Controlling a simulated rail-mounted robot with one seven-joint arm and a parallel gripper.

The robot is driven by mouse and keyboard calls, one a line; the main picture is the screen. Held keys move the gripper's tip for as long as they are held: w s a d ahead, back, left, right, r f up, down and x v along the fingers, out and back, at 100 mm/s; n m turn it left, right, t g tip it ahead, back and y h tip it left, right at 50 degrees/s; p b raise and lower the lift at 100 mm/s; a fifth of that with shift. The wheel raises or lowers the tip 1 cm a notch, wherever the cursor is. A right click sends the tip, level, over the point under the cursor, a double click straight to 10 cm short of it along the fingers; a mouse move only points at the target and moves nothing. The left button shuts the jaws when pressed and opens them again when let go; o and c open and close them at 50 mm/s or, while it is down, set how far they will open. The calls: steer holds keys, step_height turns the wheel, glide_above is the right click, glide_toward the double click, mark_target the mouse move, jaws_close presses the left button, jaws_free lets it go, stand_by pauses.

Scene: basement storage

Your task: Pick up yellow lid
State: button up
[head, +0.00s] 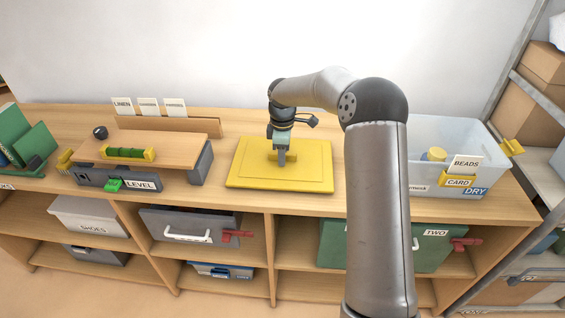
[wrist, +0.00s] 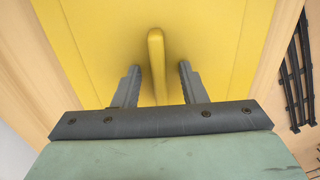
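The yellow lid (head: 250,177) lies flat on the wooden shelf top, left of my arm in the head view. A raised upright yellow handle (wrist: 156,60) stands at its middle in the wrist view. My gripper (head: 281,162) is over the middle of the lid. In the wrist view my gripper (wrist: 158,75) is open, with one finger on each side of the handle and a gap on both sides. In the head view the gripper hides most of the handle.
A clear bin (head: 435,131) labelled DRY stands to the right.

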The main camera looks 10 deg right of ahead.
jaws_close()
steer(key=shift+r, duration=0.2)
